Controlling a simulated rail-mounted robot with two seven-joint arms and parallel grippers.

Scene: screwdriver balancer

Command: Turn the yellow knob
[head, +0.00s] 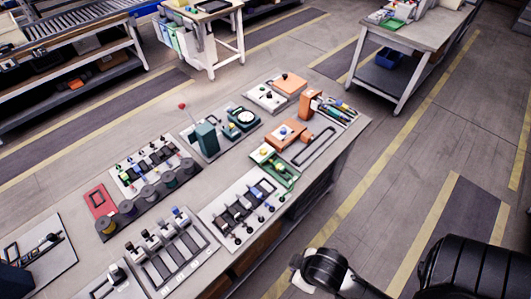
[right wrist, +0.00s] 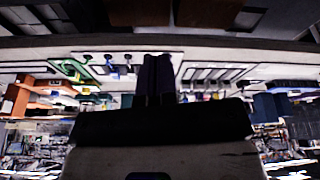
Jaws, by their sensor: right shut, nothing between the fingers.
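A green device (head: 282,172) sits near the right edge of the workbench in the head view. A small yellow knob (head: 264,152) appears on its pale top; it is tiny and its angle cannot be told. My right arm comes in at the lower right, off the bench edge and apart from the device. In the right wrist view my right gripper (right wrist: 152,62) shows as two dark fingers shut together, with nothing between them. That view looks upside down along the bench; a green part (right wrist: 72,68) shows left of the fingers, its knob unclear. My left gripper is not in view.
The workbench (head: 340,140) is crowded. Floor (head: 370,200) right of the bench is clear.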

